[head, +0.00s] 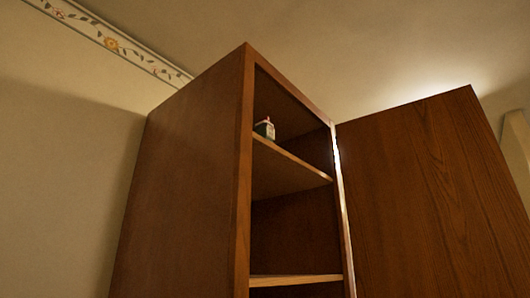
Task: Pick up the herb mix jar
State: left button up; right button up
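A small item (265,129), white on top with green below and a bit of red at its tip, stands on the upper shelf of a tall wooden cabinet. It is near the shelf's left front edge, and its lower part is partly hidden. It is too small to read a label, so I cannot tell whether it is the herb mix jar. Nothing else that could be the jar shows. Neither of my grippers is in view.
The brown cabinet (185,185) has an upper shelf (290,172) and a lower shelf (295,281). Its door (430,190) stands wide open to the right. The space visible on the lower shelf looks empty.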

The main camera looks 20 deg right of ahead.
aim_at(264, 128)
jog(key=z, duration=1.35)
jog(key=i, duration=0.5)
jog(key=u, duration=0.95)
